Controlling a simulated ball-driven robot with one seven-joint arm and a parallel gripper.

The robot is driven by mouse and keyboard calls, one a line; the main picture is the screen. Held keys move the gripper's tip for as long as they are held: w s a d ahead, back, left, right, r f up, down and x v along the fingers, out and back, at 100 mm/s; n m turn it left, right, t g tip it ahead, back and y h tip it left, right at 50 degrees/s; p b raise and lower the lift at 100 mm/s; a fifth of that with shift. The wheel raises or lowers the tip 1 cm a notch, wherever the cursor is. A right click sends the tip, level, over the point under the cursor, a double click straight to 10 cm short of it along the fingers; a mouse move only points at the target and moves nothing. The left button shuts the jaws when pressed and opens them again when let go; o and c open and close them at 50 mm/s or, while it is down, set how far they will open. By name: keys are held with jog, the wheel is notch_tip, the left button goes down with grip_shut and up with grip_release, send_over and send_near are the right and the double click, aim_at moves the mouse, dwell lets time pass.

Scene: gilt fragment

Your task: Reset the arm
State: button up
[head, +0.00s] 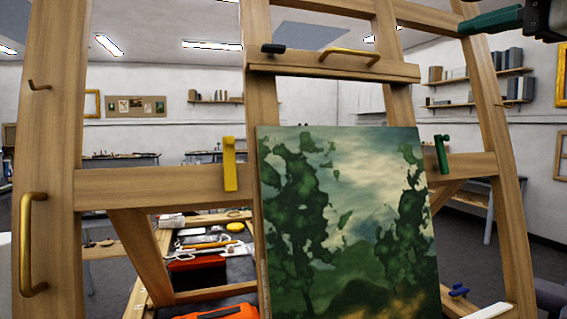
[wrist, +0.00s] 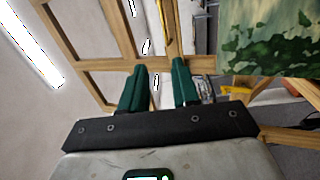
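My gripper (wrist: 159,72) shows in the wrist view with two dark green fingers standing apart. The gap between them is empty; only the wooden easel and the room show behind it. In the head view my gripper (head: 476,24) is at the top right corner, its green finger pointing left, in front of the easel's right upright or level with it; the depth is hard to tell. Most of the arm is outside the head view.
A wooden easel (head: 130,188) fills the head view and holds a green landscape painting (head: 345,225). A yellow clip (head: 229,165) and a green clip (head: 441,153) sit on its crossbar. A brass handle (head: 32,245) is on the left post. A cluttered table (head: 205,217) stands behind.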

jog(key=w+d+f+m+g+h, duration=0.1)
jog(key=w+d+f+m, duration=0.15)
jog(key=f, duration=0.45)
jog(key=w+d+f+m, duration=0.1)
jog(key=w+f+m, duration=0.2)
jog(key=f, duration=0.4)
jog(key=w+d+f+m+g+h, duration=0.1)
jog(key=w+d+f+m, duration=0.15)
jog(key=f, duration=0.45)
notch_tip(320, 180, down, 26)
jog(key=s+a+m+g+h, duration=0.1)
jog(key=s+a+m+g, duration=0.1)
jog(key=m+g, duration=0.35)
jog(key=s+a+f+m+g+h, duration=0.1)
jog(key=s+f+m+g, duration=0.15)
jog(key=s+f, duration=0.65)
jog(key=s+a+f+m+g, duration=0.1)
jog(key=s+f+m+g, duration=0.3)
jog(key=f, duration=1)
jog(key=s+d+f+m+g+h, duration=0.1)
jog(key=s+f, duration=0.4)
jog(key=s, duration=0.5)
jog(key=s+d+f+m+g+h, duration=0.1)
jog(key=s+f, duration=0.5)
jog(key=s, duration=0.5)
jog(key=shift+s+g, duration=0.3)
jog(key=shift+g, duration=0.1)
